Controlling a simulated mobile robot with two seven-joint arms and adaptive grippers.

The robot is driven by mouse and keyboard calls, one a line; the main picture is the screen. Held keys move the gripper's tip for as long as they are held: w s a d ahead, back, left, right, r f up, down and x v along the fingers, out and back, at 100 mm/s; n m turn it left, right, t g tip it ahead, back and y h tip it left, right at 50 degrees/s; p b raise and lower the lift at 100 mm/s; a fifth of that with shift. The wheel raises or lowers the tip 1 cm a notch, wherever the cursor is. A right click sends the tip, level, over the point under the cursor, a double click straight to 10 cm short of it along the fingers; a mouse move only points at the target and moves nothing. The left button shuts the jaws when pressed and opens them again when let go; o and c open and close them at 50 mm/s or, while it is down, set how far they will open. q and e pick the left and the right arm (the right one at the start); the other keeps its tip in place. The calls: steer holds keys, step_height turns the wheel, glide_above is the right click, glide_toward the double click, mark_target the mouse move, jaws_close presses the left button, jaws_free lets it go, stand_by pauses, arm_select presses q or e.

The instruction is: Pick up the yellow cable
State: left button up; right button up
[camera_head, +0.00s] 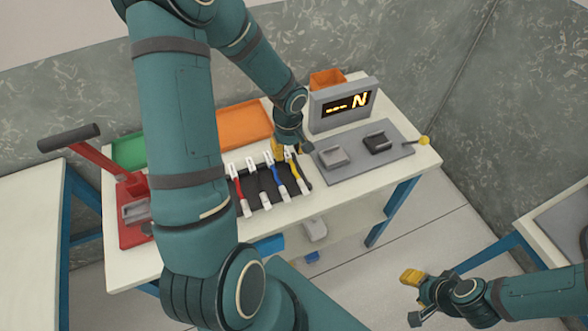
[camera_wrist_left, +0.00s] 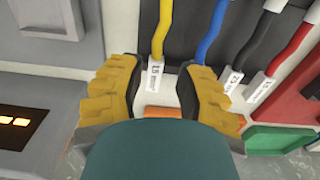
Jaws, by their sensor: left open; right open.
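The yellow cable (camera_head: 296,173) lies at the right end of a row of cables on a dark holder (camera_head: 263,198) on the white table. In the left wrist view, the yellow cable (camera_wrist_left: 163,28) runs down to a white labelled end (camera_wrist_left: 155,74). My left gripper (camera_head: 283,149) is at the far end of the yellow cable. In the wrist view the fingers of this gripper (camera_wrist_left: 158,90) are open, one on each side of the white end, with a gap to each. My right gripper (camera_head: 420,290) is open and empty, away from the table at the lower right.
Blue (camera_head: 278,180), black (camera_head: 264,182) and red (camera_head: 238,188) cables lie left of the yellow one. A grey plate (camera_head: 360,160) with two small blocks and a display box (camera_head: 343,105) are to the right. Orange (camera_head: 245,125) and green (camera_head: 128,152) trays and a red lever press (camera_head: 130,190) are left.

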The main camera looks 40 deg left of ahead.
mark_target(290, 160)
arm_select(q)
step_height(290, 160, down, 5)
steer(key=shift+w+d+r+b, duration=0.1)
steer(key=shift+b, duration=0.3)
jaws_close()
